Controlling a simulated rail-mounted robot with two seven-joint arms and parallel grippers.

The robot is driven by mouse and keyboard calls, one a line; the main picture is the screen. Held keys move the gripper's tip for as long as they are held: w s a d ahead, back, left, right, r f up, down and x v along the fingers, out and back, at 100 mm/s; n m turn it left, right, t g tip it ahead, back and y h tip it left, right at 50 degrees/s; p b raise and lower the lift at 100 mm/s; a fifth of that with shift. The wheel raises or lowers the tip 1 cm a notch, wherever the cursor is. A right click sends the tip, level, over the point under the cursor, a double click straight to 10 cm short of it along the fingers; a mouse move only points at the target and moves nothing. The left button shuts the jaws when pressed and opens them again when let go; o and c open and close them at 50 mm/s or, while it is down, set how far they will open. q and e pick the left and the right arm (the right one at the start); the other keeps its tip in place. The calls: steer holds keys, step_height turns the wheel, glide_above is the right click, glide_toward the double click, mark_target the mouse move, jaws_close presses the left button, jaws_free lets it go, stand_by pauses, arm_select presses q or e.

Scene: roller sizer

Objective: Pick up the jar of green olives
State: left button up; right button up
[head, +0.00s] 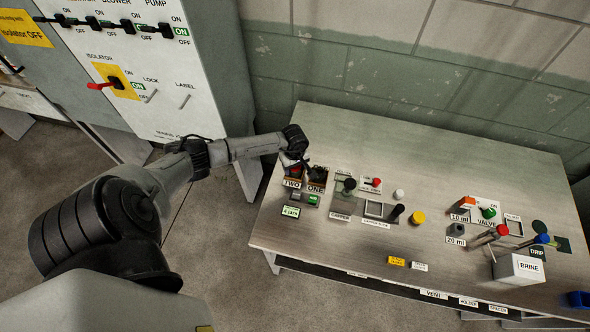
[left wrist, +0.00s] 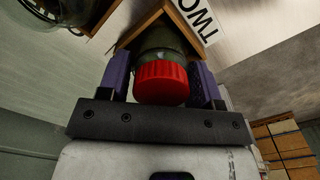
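A jar with a ribbed red lid (left wrist: 161,82) and a dark greenish body (left wrist: 160,42) stands by a wooden holder (left wrist: 140,28) labelled TWO. My left gripper (left wrist: 163,75) has its two purple fingers on either side of this jar, close to the lid; whether they press on it I cannot tell. In the head view my left gripper (head: 294,160) is over the TWO and ONE holders at the table's left end and hides most of what stands there. The contents of the jar are too dark to tell as olives. My right gripper is not in view.
A rounded glass vessel (left wrist: 40,12) is at the upper left of the wrist view. The back of the table is clear.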

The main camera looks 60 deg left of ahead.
arm_select(q)
steer(key=c, duration=0.6)
